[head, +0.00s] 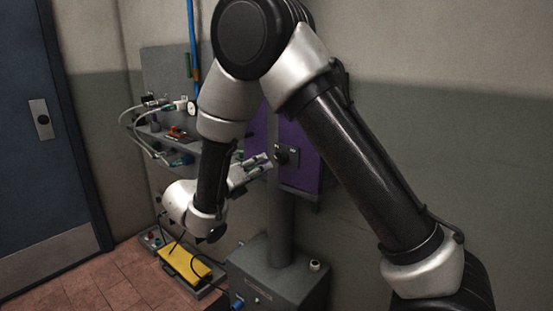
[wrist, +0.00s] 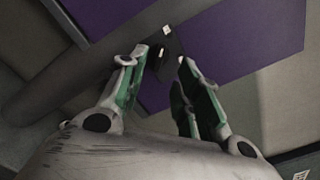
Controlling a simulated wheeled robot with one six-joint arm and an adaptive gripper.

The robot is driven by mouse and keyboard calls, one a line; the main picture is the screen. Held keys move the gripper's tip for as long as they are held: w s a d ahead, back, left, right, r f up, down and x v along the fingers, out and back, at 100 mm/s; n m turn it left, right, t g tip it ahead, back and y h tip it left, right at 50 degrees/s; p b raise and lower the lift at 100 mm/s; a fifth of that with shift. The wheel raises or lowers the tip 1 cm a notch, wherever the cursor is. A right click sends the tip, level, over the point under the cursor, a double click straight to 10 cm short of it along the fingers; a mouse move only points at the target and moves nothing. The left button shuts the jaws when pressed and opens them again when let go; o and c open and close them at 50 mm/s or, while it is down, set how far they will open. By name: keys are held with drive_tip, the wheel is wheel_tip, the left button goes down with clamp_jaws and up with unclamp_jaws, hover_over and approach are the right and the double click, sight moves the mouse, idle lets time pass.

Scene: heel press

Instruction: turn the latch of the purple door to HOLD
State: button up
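The purple door (head: 305,165) is on the upright press at the wall, partly hidden behind my arm. It also fills the upper part of the wrist view (wrist: 255,35). Its latch (head: 283,155) is a small dark piece near the door's left part. In the wrist view the dark latch (wrist: 172,44) shows just past and between my fingertips, with small white marks near it. Which way it points is unclear. My gripper (head: 267,161) reaches toward the latch from the left. Its green-padded fingers (wrist: 163,62) are apart with nothing held; contact with the latch cannot be told.
A grey column (head: 281,225) rises from a grey base box (head: 285,275) under the door. A shelf with hoses and small parts (head: 165,135) stands to the left. A yellow pedal (head: 185,262) is on the floor. A blue door (head: 45,150) is far left.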

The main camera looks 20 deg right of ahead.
sight(277, 159)
drive_tip(key=x, duration=0.8)
drive_tip(key=shift+s, duration=0.1)
clamp_jaws()
